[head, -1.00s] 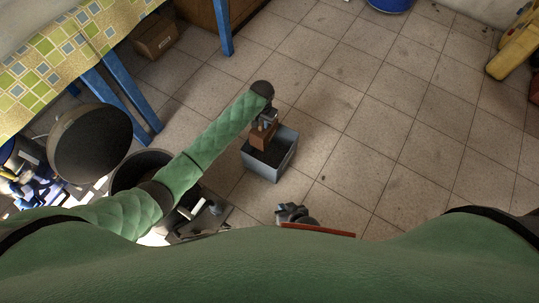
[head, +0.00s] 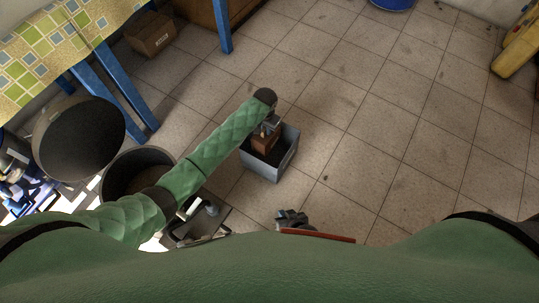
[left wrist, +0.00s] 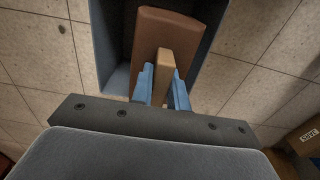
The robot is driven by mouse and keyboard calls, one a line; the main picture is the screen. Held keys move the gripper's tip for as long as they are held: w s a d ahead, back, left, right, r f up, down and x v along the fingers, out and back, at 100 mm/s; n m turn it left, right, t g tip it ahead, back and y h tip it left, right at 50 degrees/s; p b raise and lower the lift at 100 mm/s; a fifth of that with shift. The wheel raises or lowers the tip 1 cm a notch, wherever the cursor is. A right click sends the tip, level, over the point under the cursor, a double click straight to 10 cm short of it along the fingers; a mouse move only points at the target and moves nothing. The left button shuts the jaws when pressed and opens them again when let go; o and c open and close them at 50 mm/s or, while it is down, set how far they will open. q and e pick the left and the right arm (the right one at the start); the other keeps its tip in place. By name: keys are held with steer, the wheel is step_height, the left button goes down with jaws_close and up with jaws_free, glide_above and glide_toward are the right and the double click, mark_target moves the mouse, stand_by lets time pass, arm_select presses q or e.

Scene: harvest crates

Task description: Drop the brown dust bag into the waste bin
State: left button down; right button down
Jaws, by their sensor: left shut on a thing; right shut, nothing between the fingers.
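The brown dust bag (head: 264,144) is a block with a tan tab on top. My left gripper (head: 269,128) points down and is shut on that tab, as the left wrist view (left wrist: 163,92) shows. The bag (left wrist: 160,27) is within the opening of a grey-blue rectangular bin (head: 268,174), partly below its rim; whether it touches the bottom is hidden. A round dark bin (head: 119,178) stands at the left, open, partly behind my left arm. I cannot tell by label which is the waste bin. My right gripper (head: 291,218) is shut and empty, low in the middle.
A dark round disc (head: 80,140), perhaps a lid, is beside the round bin. A table with a checked cloth (head: 50,50) and blue legs (head: 126,100) stands at upper left, with a cardboard box (head: 150,33) near it.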

arm_select(q)
steer(key=shift+f, duration=0.3)
arm_select(e)
steer(key=shift+s+d+f, duration=0.1)
steer(key=shift+f, duration=0.45)
steer(key=shift+r, duration=0.1)
arm_select(q)
steer(key=c, duration=1.3)
jaws_free()
arm_select(e)
steer(key=shift+w+r, duration=0.25)
arm_select(q)
step_height(320, 180, up, 6)
steer(key=shift+r+p, duration=0.25)
steer(key=shift+p, duration=0.2)
steer(key=shift+r, duration=0.65)
arm_select(e)
steer(key=shift+r, duration=0.7)
steer(key=shift+s+f, duration=0.2)
steer(key=shift+f, duration=0.05)
